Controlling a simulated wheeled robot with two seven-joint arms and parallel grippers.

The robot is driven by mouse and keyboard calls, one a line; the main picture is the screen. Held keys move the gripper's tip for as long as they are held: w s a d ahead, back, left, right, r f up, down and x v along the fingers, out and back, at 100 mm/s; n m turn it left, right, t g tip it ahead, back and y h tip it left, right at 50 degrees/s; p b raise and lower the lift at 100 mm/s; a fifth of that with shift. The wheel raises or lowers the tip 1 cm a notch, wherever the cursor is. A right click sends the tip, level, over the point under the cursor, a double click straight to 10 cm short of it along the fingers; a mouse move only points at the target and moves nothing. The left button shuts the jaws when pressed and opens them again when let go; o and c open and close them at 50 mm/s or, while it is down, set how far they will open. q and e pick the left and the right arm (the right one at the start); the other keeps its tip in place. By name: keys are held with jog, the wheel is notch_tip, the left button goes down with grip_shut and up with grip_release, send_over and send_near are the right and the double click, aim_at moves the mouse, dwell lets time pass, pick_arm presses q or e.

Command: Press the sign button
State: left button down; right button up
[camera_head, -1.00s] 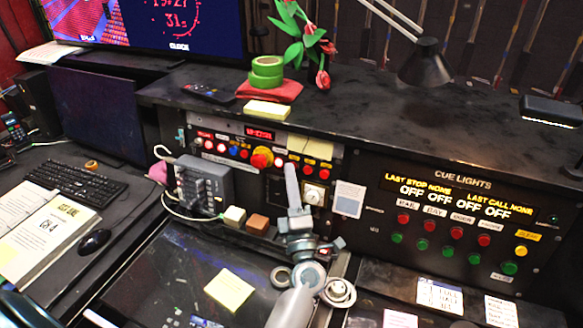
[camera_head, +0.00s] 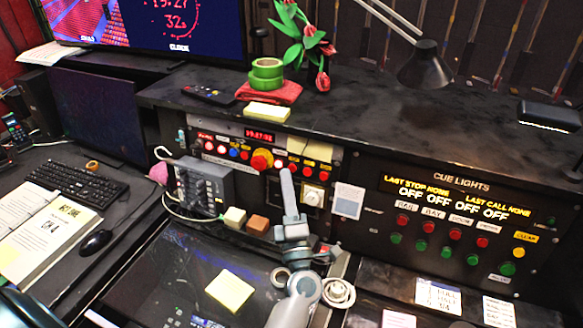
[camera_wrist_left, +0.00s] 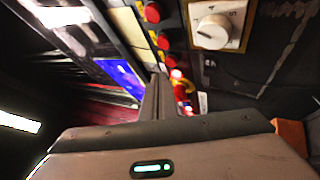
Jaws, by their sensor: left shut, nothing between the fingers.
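A row of small round buttons (camera_head: 233,152) runs across the upper part of the console, some lit red and some blue, with a large red mushroom button (camera_head: 262,159) on yellow among them. Their labels are too small to read, so I cannot tell which is the sign button. My left gripper (camera_head: 286,172) is shut and empty, its tip just below the red buttons right of the mushroom button. In the left wrist view its fingers (camera_wrist_left: 157,90) point toward a column of red buttons (camera_wrist_left: 163,41); I cannot tell whether they touch one. My right gripper is out of view.
A white dial (camera_head: 312,196) is right of the gripper. A grey keypad box (camera_head: 204,184) with a looped cable is at left, near small cream and brown blocks (camera_head: 257,224). The cue lights panel (camera_head: 456,228) stands right. A tape stack (camera_head: 267,72) sits on the ledge.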

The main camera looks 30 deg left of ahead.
pick_arm(q)
jog(key=s, duration=0.3)
jog(key=s+p, duration=0.1)
jog(key=shift+s+d+r, duration=0.15)
jog(key=shift+s+r, duration=0.1)
jog(key=shift+r, duration=0.05)
